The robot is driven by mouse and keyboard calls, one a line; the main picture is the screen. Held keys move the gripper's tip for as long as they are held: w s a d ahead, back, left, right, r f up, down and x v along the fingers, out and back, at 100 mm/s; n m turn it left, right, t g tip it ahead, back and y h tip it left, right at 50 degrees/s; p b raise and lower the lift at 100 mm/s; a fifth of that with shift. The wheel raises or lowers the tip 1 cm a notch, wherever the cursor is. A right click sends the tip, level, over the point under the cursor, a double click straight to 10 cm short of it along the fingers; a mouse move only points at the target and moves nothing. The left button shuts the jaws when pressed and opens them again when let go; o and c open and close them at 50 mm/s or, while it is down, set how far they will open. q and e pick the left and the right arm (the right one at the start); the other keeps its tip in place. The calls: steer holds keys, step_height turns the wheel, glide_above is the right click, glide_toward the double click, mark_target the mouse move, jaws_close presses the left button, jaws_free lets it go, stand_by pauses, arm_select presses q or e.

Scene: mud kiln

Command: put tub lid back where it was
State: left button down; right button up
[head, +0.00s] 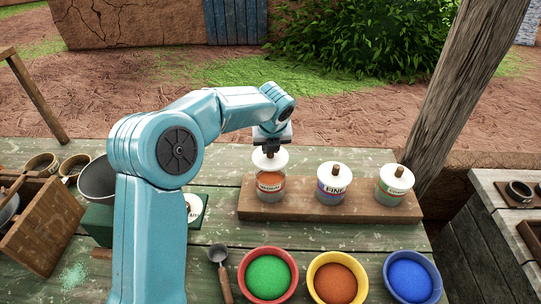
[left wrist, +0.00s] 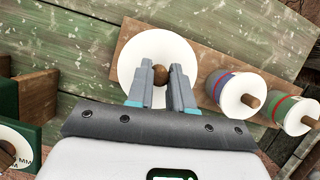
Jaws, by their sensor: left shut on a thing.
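My left gripper (head: 271,148) is shut on the brown knob of a round white tub lid (head: 270,161). The left wrist view shows the knob between the fingertips (left wrist: 160,76) and the lid (left wrist: 140,52) under them. The lid is directly over the left tub (head: 270,187), which has a label and shows orange contents. Orange shows just below the lid's front edge; I cannot tell whether lid and rim touch. In the left wrist view the lid hides this tub. My right gripper is not in view.
Two lidded tubs, the middle one (head: 332,190) and right one (head: 392,191), stand beside it on a wooden board (head: 300,212). In front are bowls of green (head: 268,274), orange (head: 336,277) and blue (head: 410,276) powder and a scoop (head: 221,265). A green box (head: 100,224) stands left.

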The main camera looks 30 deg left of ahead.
mark_target(270, 156)
arm_select(q)
step_height(270, 156, down, 3)
steer(key=shift+s+d+f, duration=0.1)
steer(key=shift+f, duration=0.15)
steer(key=shift+f, duration=0.2)
steer(key=shift+f, duration=0.4)
steer(key=c, duration=1)
jaws_free()
steer(key=shift+r, duration=0.1)
steer(key=v, duration=1.3)
steer(key=shift+b, duration=0.3)
